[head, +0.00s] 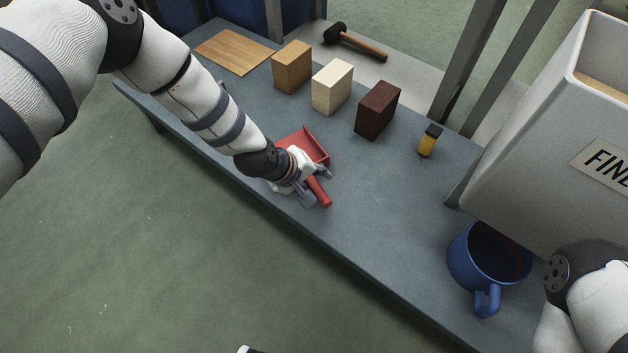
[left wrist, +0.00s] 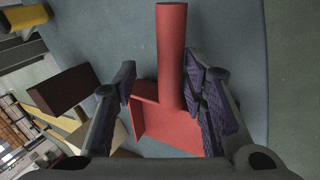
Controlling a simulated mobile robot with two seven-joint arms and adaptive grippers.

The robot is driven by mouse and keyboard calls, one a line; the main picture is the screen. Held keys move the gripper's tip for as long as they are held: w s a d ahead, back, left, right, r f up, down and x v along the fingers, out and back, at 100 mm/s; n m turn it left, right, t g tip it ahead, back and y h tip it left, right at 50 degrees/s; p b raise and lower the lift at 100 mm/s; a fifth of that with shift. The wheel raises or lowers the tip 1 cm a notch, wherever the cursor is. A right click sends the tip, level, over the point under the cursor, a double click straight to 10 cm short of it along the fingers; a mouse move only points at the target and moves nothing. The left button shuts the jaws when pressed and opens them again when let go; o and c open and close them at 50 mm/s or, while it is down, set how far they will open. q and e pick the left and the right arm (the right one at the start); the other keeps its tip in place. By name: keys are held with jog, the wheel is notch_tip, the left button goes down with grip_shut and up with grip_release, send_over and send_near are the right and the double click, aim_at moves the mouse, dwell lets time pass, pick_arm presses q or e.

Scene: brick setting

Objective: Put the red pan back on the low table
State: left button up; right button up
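The red pan (head: 313,145) lies on the grey-blue low table (head: 400,205), its handle (head: 320,192) pointing toward the front edge. My left gripper (head: 316,184) is down over the pan, hiding part of it. In the left wrist view, the gripper (left wrist: 163,95) is open, with a finger on each side of the red handle (left wrist: 171,55). The handle is close to the right-hand finger and clear of the left-hand one; I cannot tell if it touches. My right gripper is not in view; only part of my right arm shows at the lower right.
Tan (head: 291,68), cream (head: 332,88) and dark brown (head: 377,111) blocks stand behind the pan. A grey bin (head: 540,130) and blue mug (head: 475,262) are at right.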

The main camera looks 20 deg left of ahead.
pick_arm(q)
jog(key=p+v, duration=0.4)
jog(key=v, duration=0.8)
jog(key=s+f+m+g+y, duration=0.1)
jog(key=s+f+m+g, duration=0.2)
jog(key=s, duration=1)
jog(key=s+f+m+g, duration=0.1)
jog(key=s+f+g, duration=0.35)
jog(key=s, duration=0.85)
jog(key=s+a+r+m+g+y, duration=0.1)
jog(key=s+a+r+m+g, duration=0.1)
jog(key=s, duration=1.1)
jog(key=s+a+r+m+g+y, duration=0.1)
jog(key=s+a+r+m+g, duration=0.2)
jog(key=s, duration=1.1)
jog(key=shift+s+a+r+y, duration=0.2)
jog(key=shift+a+r+y, duration=0.1)
jog(key=shift+a+r, duration=0.3)
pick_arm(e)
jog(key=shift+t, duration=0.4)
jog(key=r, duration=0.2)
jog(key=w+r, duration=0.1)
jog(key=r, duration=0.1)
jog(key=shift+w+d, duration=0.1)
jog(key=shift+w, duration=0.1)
